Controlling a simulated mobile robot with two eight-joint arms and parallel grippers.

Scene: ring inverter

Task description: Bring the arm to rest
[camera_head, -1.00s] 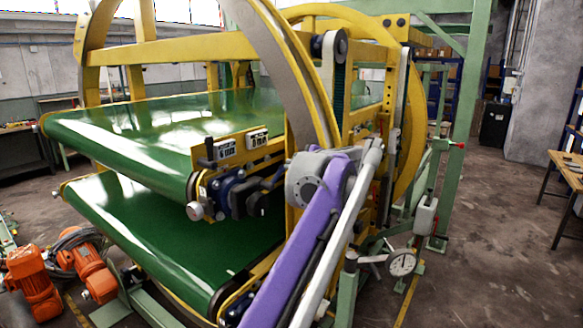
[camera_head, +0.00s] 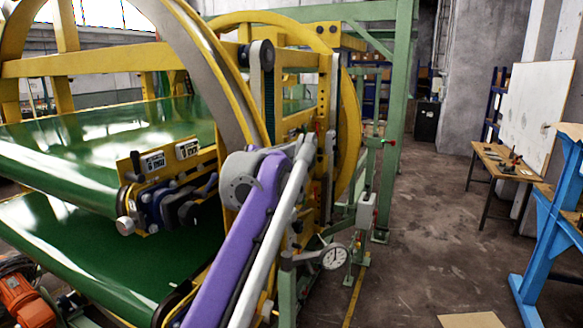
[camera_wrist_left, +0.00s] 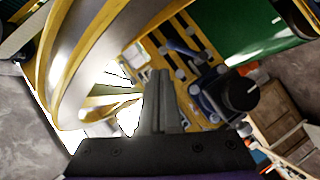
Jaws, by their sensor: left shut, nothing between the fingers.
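My left gripper (camera_wrist_left: 162,100) shows in the left wrist view with its two grey fingers together and nothing between them. It points towards the ring inverter's yellow-and-grey ring (camera_wrist_left: 75,65) and a dark blue and black fitting (camera_wrist_left: 232,92) to its right. In the head view my purple arm (camera_head: 238,238) rises from the bottom in front of the ring inverter (camera_head: 262,75). Its grey joint (camera_head: 240,180) overlaps the ring's lower part. I cannot make out the left gripper's fingers in the head view. My right gripper is in neither view.
Green belts (camera_head: 60,215) lie to the left of my arm. A round dial (camera_head: 333,256) stands just right of it. An orange motor (camera_head: 20,300) is at the lower left. A blue stand (camera_head: 548,240) and wooden table (camera_head: 500,162) are at the right, with open floor (camera_head: 425,225) between.

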